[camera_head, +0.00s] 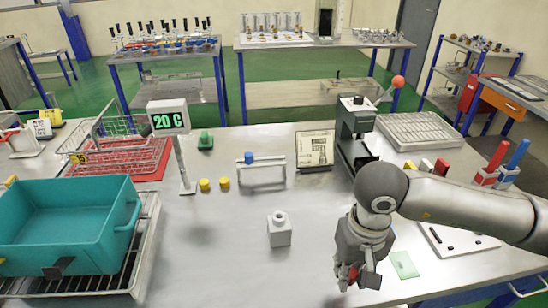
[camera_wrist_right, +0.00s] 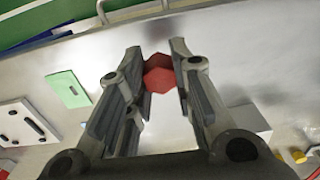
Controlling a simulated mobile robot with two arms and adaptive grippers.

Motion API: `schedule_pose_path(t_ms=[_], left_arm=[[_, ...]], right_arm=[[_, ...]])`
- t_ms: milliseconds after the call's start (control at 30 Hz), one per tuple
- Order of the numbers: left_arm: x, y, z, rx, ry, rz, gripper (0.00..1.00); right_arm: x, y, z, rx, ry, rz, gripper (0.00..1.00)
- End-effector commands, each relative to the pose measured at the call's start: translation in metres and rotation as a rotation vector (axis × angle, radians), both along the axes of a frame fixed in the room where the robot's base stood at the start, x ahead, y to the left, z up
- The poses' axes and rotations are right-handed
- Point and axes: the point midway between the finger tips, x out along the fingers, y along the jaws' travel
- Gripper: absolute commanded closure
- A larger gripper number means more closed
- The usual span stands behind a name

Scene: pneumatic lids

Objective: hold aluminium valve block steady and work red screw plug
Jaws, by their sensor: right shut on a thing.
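The aluminium valve block (camera_head: 279,237) stands upright on the bench with a round opening on top. It also shows partly behind a finger in the right wrist view (camera_wrist_right: 252,120). My right gripper (camera_head: 356,282) is over the bench's front, to the right of the block and apart from it. It is shut on the red screw plug (camera_wrist_right: 160,76), held between its fingertips in the right wrist view; only a little red of the plug shows in the head view (camera_head: 353,273). No hand is on the block. My left gripper is not in view.
A green card (camera_head: 404,265) and a white plate (camera_head: 455,240) lie right of my right gripper. A teal crate (camera_head: 65,225) stands at the left. Behind the block are a small stand (camera_head: 262,175), yellow caps (camera_head: 205,184) and a press (camera_head: 352,135). The bench around the block is clear.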

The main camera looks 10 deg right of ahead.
Motion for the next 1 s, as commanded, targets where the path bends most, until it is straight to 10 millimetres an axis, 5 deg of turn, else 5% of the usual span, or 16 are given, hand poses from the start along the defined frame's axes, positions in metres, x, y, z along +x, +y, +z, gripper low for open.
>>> schedule_pose_path(t_ms=[167, 500, 1000], left_arm=[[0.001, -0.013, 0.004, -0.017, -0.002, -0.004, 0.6], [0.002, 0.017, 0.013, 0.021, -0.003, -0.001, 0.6], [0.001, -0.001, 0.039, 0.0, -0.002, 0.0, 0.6]], right_arm=[[0.017, 0.014, 0.019, 0.004, -0.004, 0.004, 1.0], [0.071, 0.051, 0.072, 0.003, -0.003, 0.003, 1.0], [0.139, 0.096, 0.139, -0.001, -0.001, 0.002, 1.0]])
